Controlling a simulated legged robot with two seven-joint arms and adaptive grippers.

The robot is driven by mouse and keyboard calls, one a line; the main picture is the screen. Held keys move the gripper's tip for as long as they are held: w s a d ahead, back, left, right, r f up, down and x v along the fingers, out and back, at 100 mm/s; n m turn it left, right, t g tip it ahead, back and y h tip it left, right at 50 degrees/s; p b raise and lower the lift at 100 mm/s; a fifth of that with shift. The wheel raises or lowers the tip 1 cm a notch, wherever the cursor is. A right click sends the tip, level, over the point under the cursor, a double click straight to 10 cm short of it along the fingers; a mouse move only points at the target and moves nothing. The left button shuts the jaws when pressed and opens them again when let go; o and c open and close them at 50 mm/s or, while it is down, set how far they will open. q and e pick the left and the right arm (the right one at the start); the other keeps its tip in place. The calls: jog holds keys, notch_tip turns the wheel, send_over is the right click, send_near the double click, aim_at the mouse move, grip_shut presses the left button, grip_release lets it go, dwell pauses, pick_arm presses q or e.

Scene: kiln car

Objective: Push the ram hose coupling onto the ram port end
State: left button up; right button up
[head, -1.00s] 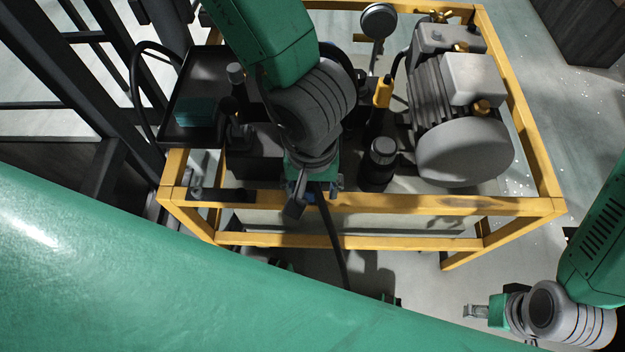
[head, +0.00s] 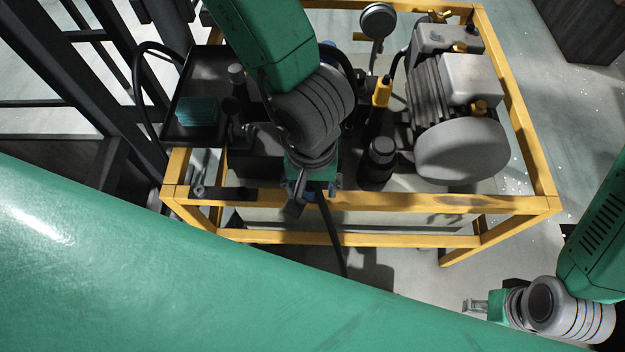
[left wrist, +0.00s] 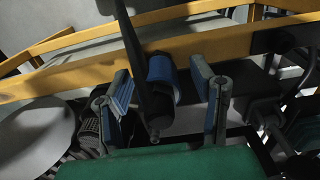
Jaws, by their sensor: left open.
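My left gripper (head: 313,186) is over the near rail of the yellow frame, pointing down. In the left wrist view its two fingers (left wrist: 163,88) stand apart. Between them is a blue-collared dark cylinder (left wrist: 161,72), which looks like the ram hose coupling, with a visible gap on each side. A black hose (head: 333,240) hangs down from there past the rail; it also shows in the wrist view (left wrist: 130,42). I cannot make out the ram port end or whether the coupling is seated on it. My right gripper (head: 475,306) is at lower right, away from the frame; its jaw opening is unclear.
The yellow frame (head: 400,202) carries a grey motor pump unit (head: 462,145), a gauge (head: 378,20), a yellow-handled lever (head: 382,92) and a black capped cylinder (head: 380,160). A black tray (head: 205,65) with a teal block (head: 197,110) is at left.

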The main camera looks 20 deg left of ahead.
pick_arm(q)
grip_shut()
jog(key=shift+r+p, duration=0.4)
jog(key=shift+p, duration=0.25)
dwell(0.5)
jog(key=shift+r+p, duration=1)
jog(key=shift+p, duration=0.45)
notch_tip(320, 180, up, 6)
jog(key=p, duration=0.9)
jog(key=shift+r, duration=0.25)
jog(key=shift+f, duration=0.1)
